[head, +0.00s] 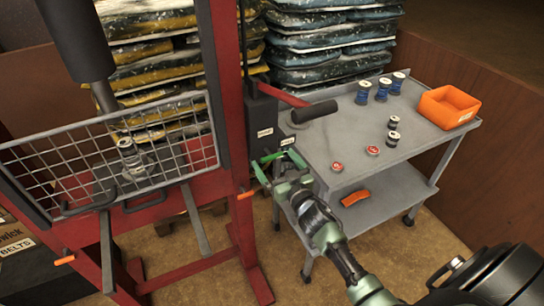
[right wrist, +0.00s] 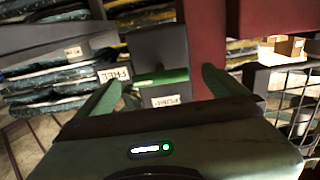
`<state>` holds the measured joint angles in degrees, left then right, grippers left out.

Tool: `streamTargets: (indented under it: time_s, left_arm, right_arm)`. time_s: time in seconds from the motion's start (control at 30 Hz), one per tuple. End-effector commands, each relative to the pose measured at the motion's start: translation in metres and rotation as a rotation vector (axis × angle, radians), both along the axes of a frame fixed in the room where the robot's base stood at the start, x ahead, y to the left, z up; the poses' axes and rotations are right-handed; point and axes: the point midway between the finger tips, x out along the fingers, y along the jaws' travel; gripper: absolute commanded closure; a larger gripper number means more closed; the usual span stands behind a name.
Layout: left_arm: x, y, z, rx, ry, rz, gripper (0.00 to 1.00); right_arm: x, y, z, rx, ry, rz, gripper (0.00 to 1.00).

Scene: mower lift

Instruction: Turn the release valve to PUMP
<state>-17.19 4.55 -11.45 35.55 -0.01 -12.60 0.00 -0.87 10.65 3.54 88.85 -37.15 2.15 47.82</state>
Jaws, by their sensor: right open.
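The release valve is on the dark pump block (head: 262,115) fixed to the red press frame. Its green lever (head: 270,157) sticks out low on the block. In the right wrist view the green lever (right wrist: 162,78) lies across, between my fingers, near the PUMP label (right wrist: 166,101); the FREE label (right wrist: 113,75) is to its left. I cannot tell which label the lever points at. My right gripper (head: 278,175) is open around the lever; it also shows in the right wrist view (right wrist: 158,88). Contact is unclear. My left gripper is not in view.
A red pump handle with a black grip (head: 314,112) reaches over the grey cart (head: 345,148). A wire guard (head: 112,160) stands left, with stacked bags behind.

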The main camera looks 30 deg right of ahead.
Motion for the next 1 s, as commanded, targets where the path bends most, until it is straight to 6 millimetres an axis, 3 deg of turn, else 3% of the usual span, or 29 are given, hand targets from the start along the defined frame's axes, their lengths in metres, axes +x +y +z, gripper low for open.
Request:
streamTargets:
  time_s: [0.2,0.5,0.73,1.0]
  left_arm:
    - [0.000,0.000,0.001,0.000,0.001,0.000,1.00]
    - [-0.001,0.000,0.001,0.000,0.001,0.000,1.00]
    - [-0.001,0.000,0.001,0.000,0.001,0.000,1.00]
    - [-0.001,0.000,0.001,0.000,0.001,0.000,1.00]
  right_arm:
    - [0.022,-0.001,-0.001,0.002,0.001,0.000,0.00]
    - [0.025,-0.001,-0.001,0.000,0.002,0.000,0.00]
    - [0.025,-0.001,-0.001,0.000,0.002,0.000,0.59]
    - [0.025,-0.001,-0.001,-0.027,0.003,0.000,0.59]
